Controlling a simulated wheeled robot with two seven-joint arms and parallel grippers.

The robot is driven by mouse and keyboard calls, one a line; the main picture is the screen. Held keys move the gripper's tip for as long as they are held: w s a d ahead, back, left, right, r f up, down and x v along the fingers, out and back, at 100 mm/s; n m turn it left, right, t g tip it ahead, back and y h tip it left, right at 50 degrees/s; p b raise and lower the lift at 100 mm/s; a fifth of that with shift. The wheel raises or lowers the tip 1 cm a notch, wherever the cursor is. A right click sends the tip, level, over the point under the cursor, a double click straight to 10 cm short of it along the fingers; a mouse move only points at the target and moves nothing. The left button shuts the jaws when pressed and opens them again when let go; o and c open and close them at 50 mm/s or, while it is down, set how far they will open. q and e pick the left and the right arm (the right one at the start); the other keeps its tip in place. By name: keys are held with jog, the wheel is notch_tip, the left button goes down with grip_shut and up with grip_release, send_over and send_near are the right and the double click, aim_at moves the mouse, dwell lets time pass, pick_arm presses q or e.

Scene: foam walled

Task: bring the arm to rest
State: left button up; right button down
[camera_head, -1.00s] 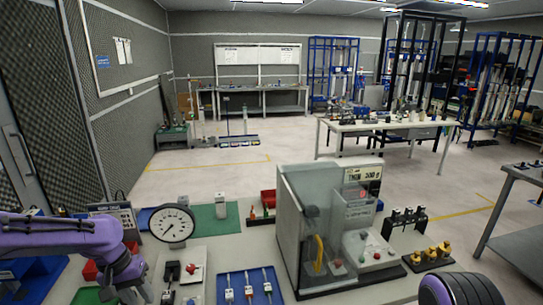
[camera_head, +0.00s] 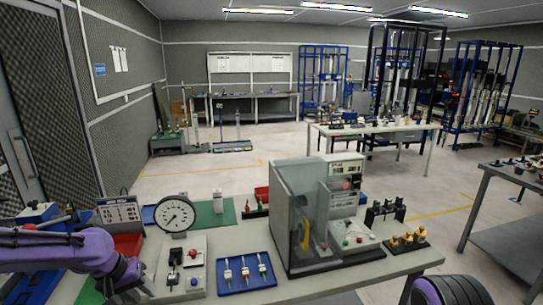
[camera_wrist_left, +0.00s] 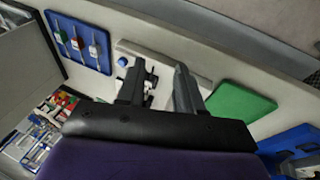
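My left arm is purple and comes in from the left in the head view. Its gripper (camera_head: 130,290) is low in front of the bench, left of the white switch box (camera_head: 181,262), partly cut by the lower edge. In the left wrist view the two dark fingers (camera_wrist_left: 160,85) stand apart with a gap between them, so it is open. Nothing is gripped between them. The switch box lies beyond the fingers there. A purple and black part of my right arm shows at the lower right; the right gripper is not in view.
On the bench are a dial gauge (camera_head: 175,214), a blue tray (camera_head: 246,290) with several small tools, a clear-fronted tester (camera_head: 309,214), black fittings and yellow fittings (camera_head: 407,242), and a green mat (camera_head: 229,212). A grey side table (camera_head: 502,238) stands right. The floor between is open.

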pick_arm(q)
jog(key=s+d+f+n+t+y+b, duration=0.2)
jog(key=s+f, duration=0.1)
jog(key=f, duration=0.6)
jog(key=s+d+f+n+t+y+b, duration=0.1)
jog(key=s+f+n+t+y+b, duration=0.2)
jog(key=f, duration=0.6)
jog(key=s+f+g+b, duration=0.1)
jog(key=s+f, duration=0.4)
jog(key=s, duration=0.4)
jog(key=s+f+m+g+b, duration=0.1)
jog(key=s+f+g+b, duration=0.1)
jog(key=s+f, duration=0.4)
jog(key=s+f+g+y+b, duration=0.1)
jog(key=s+f, duration=0.4)
jog(key=s, duration=0.7)
jog(key=shift+s+a+f+m+g+b, duration=0.3)
jog(key=shift+s+m+g+b, duration=0.1)
jog(key=shift+g, duration=0.1)
